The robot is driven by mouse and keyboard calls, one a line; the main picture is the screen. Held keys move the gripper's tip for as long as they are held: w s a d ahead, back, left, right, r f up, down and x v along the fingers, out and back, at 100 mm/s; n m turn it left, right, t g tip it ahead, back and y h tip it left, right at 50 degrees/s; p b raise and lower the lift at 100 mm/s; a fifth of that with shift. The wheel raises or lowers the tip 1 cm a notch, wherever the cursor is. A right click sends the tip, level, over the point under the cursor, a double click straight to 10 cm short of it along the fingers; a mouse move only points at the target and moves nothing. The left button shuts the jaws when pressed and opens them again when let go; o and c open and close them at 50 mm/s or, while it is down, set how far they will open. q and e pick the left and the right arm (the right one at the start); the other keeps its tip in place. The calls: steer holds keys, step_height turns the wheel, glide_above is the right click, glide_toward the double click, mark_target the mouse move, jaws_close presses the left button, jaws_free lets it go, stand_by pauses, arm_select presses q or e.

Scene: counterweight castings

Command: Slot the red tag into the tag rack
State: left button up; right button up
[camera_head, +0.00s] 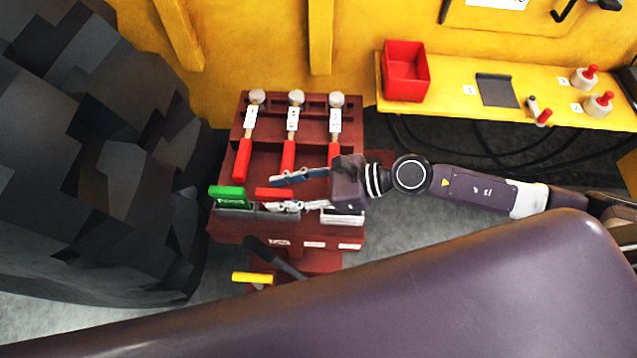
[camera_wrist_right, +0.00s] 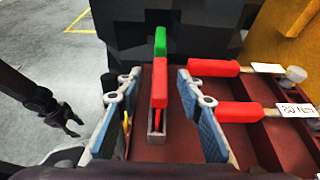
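The red tag (camera_head: 273,194) stands upright in a grey slot of the tag rack (camera_head: 236,211), right of the green tag (camera_head: 227,195). In the right wrist view, the red tag (camera_wrist_right: 160,85) shows in front of the green tag (camera_wrist_right: 160,42), its lower end inside the grey slot (camera_wrist_right: 157,137). My right gripper (camera_head: 274,194) is open around the red tag. Its blue-padded fingers (camera_wrist_right: 163,110) stand apart from the tag on both sides. A dark claw-like shape at the left of the wrist view, seemingly my left gripper (camera_wrist_right: 70,122), is too small to read.
A yellow tag (camera_head: 252,278) sits lower in front. A red bin (camera_head: 405,72) and small bottles (camera_head: 598,104) stand on the yellow shelf (camera_head: 450,101). A dark rocky mass (camera_head: 90,160) fills the left.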

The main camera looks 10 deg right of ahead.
steer(key=v, duration=1)
step_height(320, 180, up, 7)
steer(key=p, duration=0.5)
stand_by(0.4)
